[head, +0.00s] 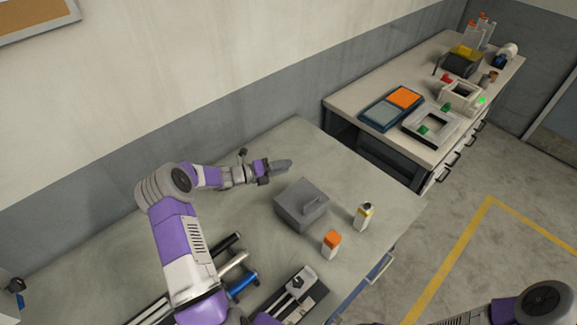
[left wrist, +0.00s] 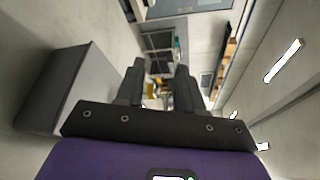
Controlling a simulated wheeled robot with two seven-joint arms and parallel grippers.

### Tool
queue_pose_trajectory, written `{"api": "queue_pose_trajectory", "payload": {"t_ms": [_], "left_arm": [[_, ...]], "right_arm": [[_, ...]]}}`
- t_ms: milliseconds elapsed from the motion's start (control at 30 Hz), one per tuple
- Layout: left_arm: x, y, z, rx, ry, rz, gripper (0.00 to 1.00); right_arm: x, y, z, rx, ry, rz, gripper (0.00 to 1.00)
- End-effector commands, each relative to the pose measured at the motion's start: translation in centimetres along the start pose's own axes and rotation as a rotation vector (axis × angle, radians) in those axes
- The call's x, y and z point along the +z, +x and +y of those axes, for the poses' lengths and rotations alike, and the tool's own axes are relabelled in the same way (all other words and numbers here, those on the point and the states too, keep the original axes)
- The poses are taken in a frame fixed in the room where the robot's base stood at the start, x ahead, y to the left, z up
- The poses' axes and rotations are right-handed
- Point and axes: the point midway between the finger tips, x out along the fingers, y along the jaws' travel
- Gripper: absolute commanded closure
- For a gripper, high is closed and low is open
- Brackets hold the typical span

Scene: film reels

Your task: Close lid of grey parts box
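The grey parts box (head: 290,212) stands on the near workbench. My left gripper (head: 283,165) is just behind the box, above the bench, pointing right and apart from the box. In the left wrist view, the fingers of my left gripper (left wrist: 160,75) are apart with nothing between them. A grey block shape at the left of that view looks like the box (left wrist: 72,85). My right gripper is out of view; only part of my right arm shows at bottom right.
An orange-capped bottle (head: 331,243) and a yellow-and-black-topped bottle (head: 364,216) stand in front of the box. A black tray (head: 300,298) and several cylinders, one a blue roll (head: 243,284), lie nearer. A second bench (head: 350,103) at the right holds trays and parts.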

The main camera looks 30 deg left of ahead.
Motion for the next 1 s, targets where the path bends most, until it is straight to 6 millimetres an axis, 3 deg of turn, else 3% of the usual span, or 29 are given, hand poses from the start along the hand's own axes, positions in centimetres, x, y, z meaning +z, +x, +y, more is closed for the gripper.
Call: {"api": "queue_pose_trajectory", "payload": {"t_ms": [100,300,1000], "left_arm": [[0.1,-2.3,0.1,0.003,0.000,-0.003,0.63],[0.0,-4.5,0.0,0.000,0.000,-0.001,0.63],[0.0,-5.0,0.0,0.000,-0.001,0.000,0.63]], "right_arm": [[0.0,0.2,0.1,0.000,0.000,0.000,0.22],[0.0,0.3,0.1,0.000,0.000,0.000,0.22],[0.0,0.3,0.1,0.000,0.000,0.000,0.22]]}}
